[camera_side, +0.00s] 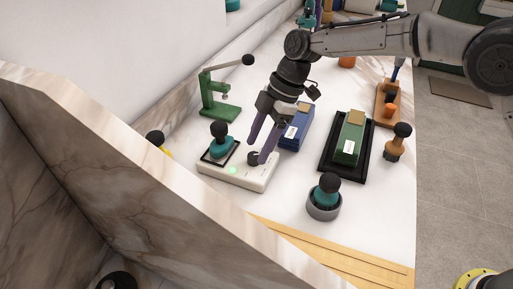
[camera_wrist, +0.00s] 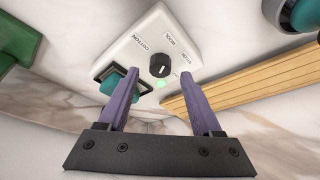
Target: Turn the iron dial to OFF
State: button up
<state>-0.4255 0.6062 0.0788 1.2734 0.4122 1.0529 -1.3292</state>
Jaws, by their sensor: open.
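A green light (camera_wrist: 160,84) glows beside the dial. A small pale mark shows on the knob, but I cannot tell which label it points to. My gripper (camera_side: 257,151) has purple fingers, open and pointing down at the dial. In the wrist view the fingertips (camera_wrist: 160,76) appear on either side of the knob; contact is unclear.
A teal iron with black knob (camera_side: 220,148) stands on the box beside the dial. Near are a blue box (camera_side: 296,132), a green box (camera_side: 350,140) on a black tray (camera_side: 328,165), a green press (camera_side: 211,100), and a teal-and-grey pot (camera_side: 323,205). A marble wall stands in front.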

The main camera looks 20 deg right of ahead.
jog(key=shift+x, duration=0.9)
grip_shut()
